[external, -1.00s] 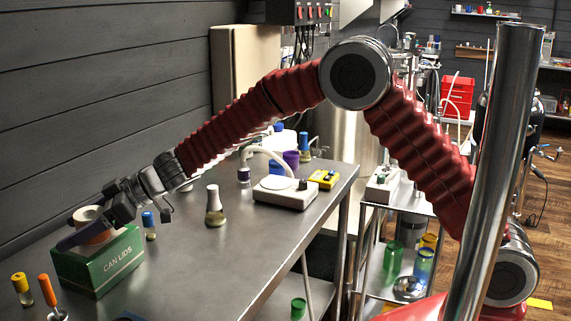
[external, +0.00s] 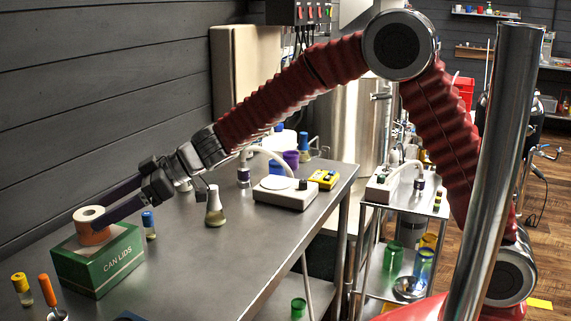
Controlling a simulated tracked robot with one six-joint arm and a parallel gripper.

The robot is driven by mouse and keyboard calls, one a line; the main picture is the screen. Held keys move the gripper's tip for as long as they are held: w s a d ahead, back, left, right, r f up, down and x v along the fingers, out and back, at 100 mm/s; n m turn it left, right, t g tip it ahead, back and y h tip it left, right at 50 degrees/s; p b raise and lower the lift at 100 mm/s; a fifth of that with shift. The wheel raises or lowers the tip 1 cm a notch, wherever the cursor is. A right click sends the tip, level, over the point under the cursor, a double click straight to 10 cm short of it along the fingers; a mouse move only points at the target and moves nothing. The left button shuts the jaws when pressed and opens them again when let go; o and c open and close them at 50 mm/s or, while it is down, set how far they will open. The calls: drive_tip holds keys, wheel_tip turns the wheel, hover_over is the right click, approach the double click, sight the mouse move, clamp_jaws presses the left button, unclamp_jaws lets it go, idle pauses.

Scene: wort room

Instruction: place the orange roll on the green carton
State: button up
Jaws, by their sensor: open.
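The orange roll (external: 93,233) with a pale top stands upright on top of the green carton (external: 110,264), which is marked CAN LIDS and sits at the near left of the steel table. My gripper (external: 86,220) is open. Its two dark fingers reach left towards the roll, and their tips are at or beside it. I cannot tell whether a fingertip still touches the roll. The far side of the roll is hidden.
A blue-capped vial (external: 149,225) stands just right of the carton, and a flask (external: 215,207) further right. A yellow-capped vial (external: 21,288) and an orange-handled tool (external: 47,290) stand in front. The table's front middle is clear.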

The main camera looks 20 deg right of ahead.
drive_tip(key=shift+v, duration=1.6)
drive_tip(key=shift+w, duration=0.1)
